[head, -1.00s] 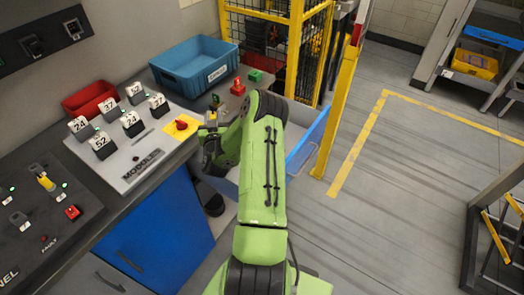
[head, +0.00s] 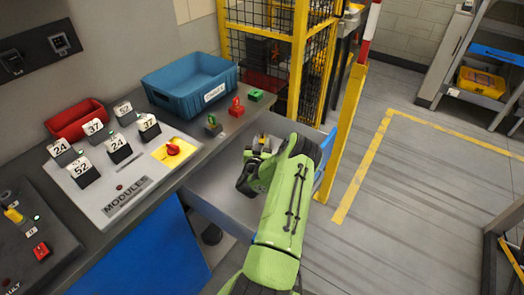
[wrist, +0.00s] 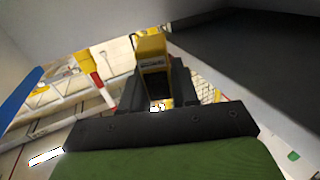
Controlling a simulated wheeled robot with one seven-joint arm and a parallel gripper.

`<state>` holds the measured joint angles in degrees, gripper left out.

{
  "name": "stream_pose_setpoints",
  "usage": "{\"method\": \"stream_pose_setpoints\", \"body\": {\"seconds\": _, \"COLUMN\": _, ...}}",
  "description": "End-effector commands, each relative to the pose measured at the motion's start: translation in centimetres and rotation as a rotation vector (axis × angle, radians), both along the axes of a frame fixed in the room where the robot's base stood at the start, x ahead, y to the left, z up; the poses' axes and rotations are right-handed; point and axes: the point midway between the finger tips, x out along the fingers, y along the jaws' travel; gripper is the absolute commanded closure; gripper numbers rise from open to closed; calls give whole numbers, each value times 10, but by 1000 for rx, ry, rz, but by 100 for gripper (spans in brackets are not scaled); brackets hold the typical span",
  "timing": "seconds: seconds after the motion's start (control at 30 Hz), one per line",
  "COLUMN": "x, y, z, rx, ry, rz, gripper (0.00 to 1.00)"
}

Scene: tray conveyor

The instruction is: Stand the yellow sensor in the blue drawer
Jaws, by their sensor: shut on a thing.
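The yellow sensor (wrist: 151,47) is held between the dark fingers of my gripper (wrist: 155,92) in the wrist view. A small yellow bit of it shows at my gripper (head: 260,148) in the head view, where my arm partly hides it. The blue drawer stands open beside the counter, with a grey inside (head: 212,184) and a blue front panel (head: 326,156). My gripper is over or within the open drawer. I cannot tell whether the sensor touches the drawer floor.
The counter carries a blue bin (head: 190,84), a red bin (head: 78,120), a numbered module panel (head: 125,190) and red and green padlocks (head: 237,108). A yellow post (head: 341,130) and mesh cage (head: 275,70) stand beyond the drawer. Open floor (head: 420,200) lies to the right.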

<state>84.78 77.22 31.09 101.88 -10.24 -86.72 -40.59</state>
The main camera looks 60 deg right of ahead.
Motion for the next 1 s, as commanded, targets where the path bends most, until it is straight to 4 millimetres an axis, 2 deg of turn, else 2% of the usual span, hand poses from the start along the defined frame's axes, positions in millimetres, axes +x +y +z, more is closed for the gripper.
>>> {"method": "stream_pose_setpoints", "body": {"seconds": 0.03, "x": 1, "y": 0, "z": -14, "rx": 1, "ry": 1, "rz": 1, "gripper": 100}}
{"method": "stream_pose_setpoints", "body": {"seconds": 0.07, "x": 1, "y": 0, "z": -16, "rx": 0, "ry": 1, "rz": 1, "gripper": 100}}
{"method": "stream_pose_setpoints", "body": {"seconds": 0.27, "x": 0, "y": 0, "z": -14, "rx": -1, "ry": 0, "rz": 1, "gripper": 100}}
{"method": "stream_pose_setpoints", "body": {"seconds": 0.77, "x": 0, "y": 0, "z": -26, "rx": 0, "ry": 0, "rz": 1, "gripper": 100}}
{"method": "stream_pose_setpoints", "body": {"seconds": 0.8, "x": 0, "y": 0, "z": -26, "rx": 1, "ry": 0, "rz": 1, "gripper": 65}}
{"method": "stream_pose_setpoints", "body": {"seconds": 0.93, "x": 0, "y": 0, "z": -26, "rx": 1, "ry": 0, "rz": 1, "gripper": 45}}
{"method": "stream_pose_setpoints", "body": {"seconds": 1.0, "x": 0, "y": 0, "z": -26, "rx": 1, "ry": 0, "rz": 1, "gripper": 45}}
